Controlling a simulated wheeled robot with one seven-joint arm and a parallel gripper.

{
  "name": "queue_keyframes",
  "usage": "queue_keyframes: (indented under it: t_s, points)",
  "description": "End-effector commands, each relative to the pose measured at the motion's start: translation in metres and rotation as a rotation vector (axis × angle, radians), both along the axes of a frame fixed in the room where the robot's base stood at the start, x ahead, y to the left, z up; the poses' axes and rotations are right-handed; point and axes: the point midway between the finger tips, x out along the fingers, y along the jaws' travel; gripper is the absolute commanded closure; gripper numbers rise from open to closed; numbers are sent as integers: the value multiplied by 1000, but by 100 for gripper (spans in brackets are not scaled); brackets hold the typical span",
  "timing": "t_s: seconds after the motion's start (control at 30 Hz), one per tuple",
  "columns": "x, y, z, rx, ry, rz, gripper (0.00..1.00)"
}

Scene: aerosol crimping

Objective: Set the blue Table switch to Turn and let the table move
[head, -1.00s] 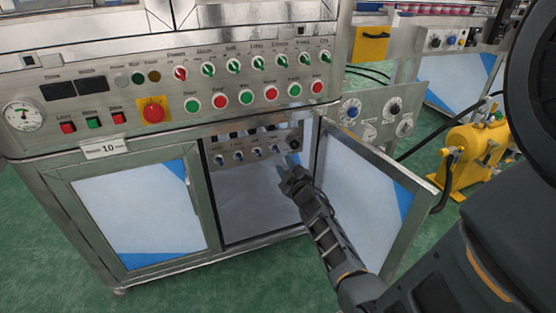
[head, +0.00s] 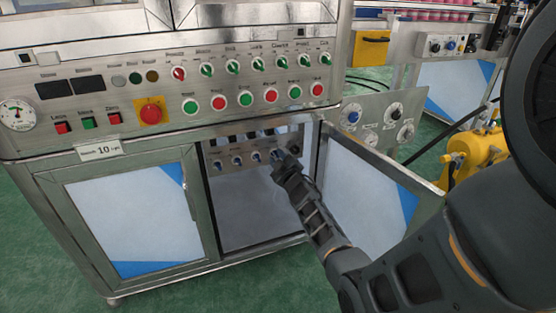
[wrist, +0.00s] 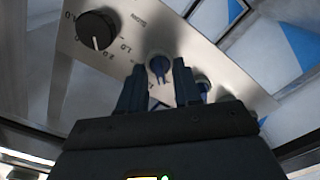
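In the wrist view, one blue switch (wrist: 158,65) shows between the two fingertips of my gripper (wrist: 157,78). The fingers are apart, one on each side of it, and I cannot tell whether they touch it. Another blue switch (wrist: 202,84) is just right of the right finger, partly hidden.
A black dial (wrist: 97,30) with a number scale is beside the switch, left in the wrist view. The open cabinet door (head: 365,195) stands right of my arm. Above is the front panel (head: 215,82) with buttons, knobs and a red emergency stop (head: 151,112).

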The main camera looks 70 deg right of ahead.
Motion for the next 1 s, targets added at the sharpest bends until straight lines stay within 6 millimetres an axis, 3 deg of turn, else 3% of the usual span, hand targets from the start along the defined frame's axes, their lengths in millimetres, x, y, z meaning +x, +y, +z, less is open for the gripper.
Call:
queue_keyframes:
  t_s: [0.33, 1.0]
  points:
    - [0, 0, 0, 0, 0, 0, 100]
    - [1, 1, 3, 75, -93, 2, 100]
